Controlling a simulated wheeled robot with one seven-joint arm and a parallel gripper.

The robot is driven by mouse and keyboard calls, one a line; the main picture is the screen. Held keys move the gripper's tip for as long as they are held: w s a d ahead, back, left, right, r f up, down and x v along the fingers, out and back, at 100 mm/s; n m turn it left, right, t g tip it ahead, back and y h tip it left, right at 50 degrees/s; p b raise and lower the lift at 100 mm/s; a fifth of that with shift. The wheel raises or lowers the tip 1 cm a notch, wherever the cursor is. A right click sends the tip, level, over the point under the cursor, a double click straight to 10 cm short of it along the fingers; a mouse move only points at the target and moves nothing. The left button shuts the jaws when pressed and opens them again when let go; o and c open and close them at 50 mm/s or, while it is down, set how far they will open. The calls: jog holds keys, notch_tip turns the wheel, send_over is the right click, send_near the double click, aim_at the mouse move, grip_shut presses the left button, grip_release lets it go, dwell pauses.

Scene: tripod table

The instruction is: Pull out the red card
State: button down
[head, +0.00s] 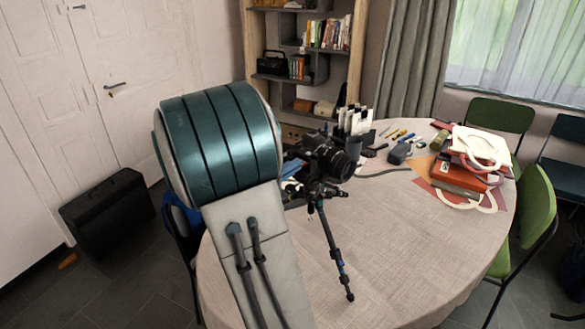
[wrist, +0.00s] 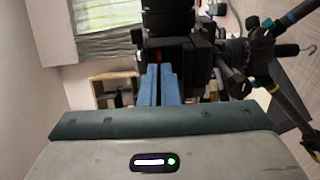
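A black camera (head: 330,158) stands on a tripod (head: 333,240) on the round table. Its dark body (wrist: 168,22) fills the top middle of the wrist view. In the head view my arm hides the gripper and the card.
Tripod parts (wrist: 245,55) with a handle and leg stand close right of my fingers. The tablecloth (head: 400,240) is clear at the front right. Bags and a red box (head: 462,174) lie at the right, with small tools (head: 400,136) behind. A bookshelf (head: 315,60) stands behind.

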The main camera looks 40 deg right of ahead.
jog(key=shift+a, duration=0.35)
jog(key=shift+s+a+b, duration=0.2)
jog(key=shift+a+b, duration=0.45)
jog(key=shift+a, duration=1.85)
jog(key=shift+a, duration=0.1)
